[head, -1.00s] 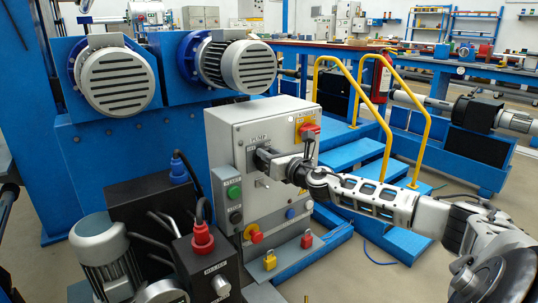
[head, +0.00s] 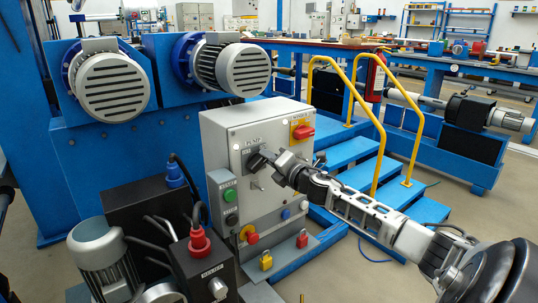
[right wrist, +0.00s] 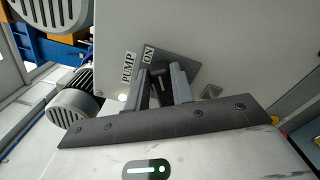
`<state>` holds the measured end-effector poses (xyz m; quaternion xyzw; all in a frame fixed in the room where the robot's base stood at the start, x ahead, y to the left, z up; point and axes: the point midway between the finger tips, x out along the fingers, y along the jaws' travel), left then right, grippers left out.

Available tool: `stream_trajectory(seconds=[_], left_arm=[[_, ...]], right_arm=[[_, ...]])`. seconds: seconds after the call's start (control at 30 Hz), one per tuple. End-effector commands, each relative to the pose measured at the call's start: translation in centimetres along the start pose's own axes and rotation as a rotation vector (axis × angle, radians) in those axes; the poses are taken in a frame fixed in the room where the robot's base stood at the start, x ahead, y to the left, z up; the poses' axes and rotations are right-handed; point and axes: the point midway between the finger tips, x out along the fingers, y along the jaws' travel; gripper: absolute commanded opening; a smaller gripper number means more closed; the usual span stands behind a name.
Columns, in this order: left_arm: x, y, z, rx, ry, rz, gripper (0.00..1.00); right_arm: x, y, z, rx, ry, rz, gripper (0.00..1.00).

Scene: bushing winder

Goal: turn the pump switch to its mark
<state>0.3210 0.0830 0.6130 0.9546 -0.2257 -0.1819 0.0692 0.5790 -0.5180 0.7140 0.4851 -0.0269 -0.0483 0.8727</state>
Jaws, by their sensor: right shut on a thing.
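The pump switch (right wrist: 159,82) is a dark handle on a grey plate, with "PUMP" and "ON" labels beside it, on the front of the light grey control box (head: 222,137). My right gripper (head: 264,158) is at the switch in the head view and covers most of it. In the right wrist view its two fingers (right wrist: 162,88) stand on either side of the handle, shut on it. The labels look steeply turned in that view. I cannot tell whether the handle lines up with its mark. My left gripper is not in view.
A red-and-yellow switch (head: 302,130) sits at the box's upper right. A green button (head: 230,195) and a red emergency knob (head: 252,239) are lower left. Padlocks (head: 265,261) stand on the ledge below. A black box with a red plug (head: 200,243) stands in front.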

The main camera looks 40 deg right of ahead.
Motion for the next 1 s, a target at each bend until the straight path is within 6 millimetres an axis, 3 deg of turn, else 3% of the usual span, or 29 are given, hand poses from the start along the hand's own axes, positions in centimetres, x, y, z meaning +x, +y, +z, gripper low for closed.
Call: stream_trajectory(seconds=[0.27, 0.5, 1.0], left_arm=[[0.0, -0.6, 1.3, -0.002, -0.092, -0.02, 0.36], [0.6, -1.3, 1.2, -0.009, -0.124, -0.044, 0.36], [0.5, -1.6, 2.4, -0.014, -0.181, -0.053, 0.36]], right_arm=[[0.0, -0.5, 0.1, 0.257, -0.003, -0.002, 0.01], [0.0, -1.0, 0.0, 0.427, -0.003, -0.001, 0.01], [0.0, -1.5, -0.3, 0.572, -0.002, -0.001, 0.01]])
